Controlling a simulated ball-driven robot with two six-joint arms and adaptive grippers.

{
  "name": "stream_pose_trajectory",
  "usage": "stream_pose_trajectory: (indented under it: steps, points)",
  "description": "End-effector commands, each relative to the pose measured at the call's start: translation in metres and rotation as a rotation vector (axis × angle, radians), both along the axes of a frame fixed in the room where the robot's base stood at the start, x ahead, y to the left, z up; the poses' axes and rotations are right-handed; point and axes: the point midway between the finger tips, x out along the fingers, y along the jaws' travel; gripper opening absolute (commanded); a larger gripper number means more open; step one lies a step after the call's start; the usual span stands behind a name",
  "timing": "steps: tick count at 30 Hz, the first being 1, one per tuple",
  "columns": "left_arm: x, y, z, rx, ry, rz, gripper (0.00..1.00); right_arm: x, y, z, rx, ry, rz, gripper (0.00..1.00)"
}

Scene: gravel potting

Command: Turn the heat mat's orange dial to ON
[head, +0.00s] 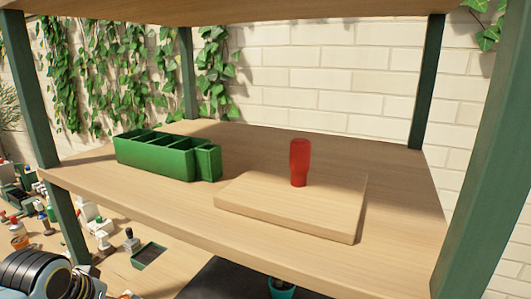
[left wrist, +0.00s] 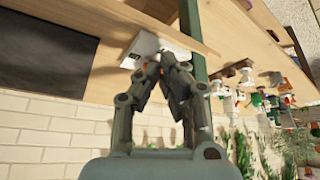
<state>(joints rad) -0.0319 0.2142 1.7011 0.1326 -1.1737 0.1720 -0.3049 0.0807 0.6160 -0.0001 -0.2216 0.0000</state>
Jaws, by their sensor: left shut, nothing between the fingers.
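In the left wrist view my left gripper (left wrist: 162,62) is shut and empty, its fingertips together just in front of a white box (left wrist: 144,46) at the wooden surface. A bit of orange shows by the fingertips, likely the dial; the fingers hide most of it, and its setting cannot be read. A flat black mat (left wrist: 45,50), which looks like the heat mat, lies on the wood to the left. The black mat also shows at the bottom of the head view (head: 215,283), below the upper shelf. My right gripper is in neither view.
The upper shelf (head: 110,205) holds a green divided box (head: 160,165), a wooden board (head: 330,215) and a red handle-like object (head: 299,162) on it. A green post (left wrist: 190,30) stands close beside the white box. Several small items crowd the lower surface at the left.

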Motion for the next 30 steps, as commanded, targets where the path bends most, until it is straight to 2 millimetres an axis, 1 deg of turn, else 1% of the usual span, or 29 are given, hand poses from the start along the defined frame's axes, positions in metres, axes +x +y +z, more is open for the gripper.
stream_pose_trajectory:
  steps: [1, 6, 30]
  points:
    - [-0.0001, -0.0001, -0.0045, 0.000, 0.000, 0.000, 0.00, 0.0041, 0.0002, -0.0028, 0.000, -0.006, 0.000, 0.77]
    - [0.0001, -0.0002, -0.0072, 0.000, 0.000, 0.000, 0.00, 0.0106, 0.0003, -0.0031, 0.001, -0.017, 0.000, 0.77]
    - [0.0053, -0.0011, -0.0065, 0.000, 0.000, 0.000, 0.00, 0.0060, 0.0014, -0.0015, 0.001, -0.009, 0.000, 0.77]
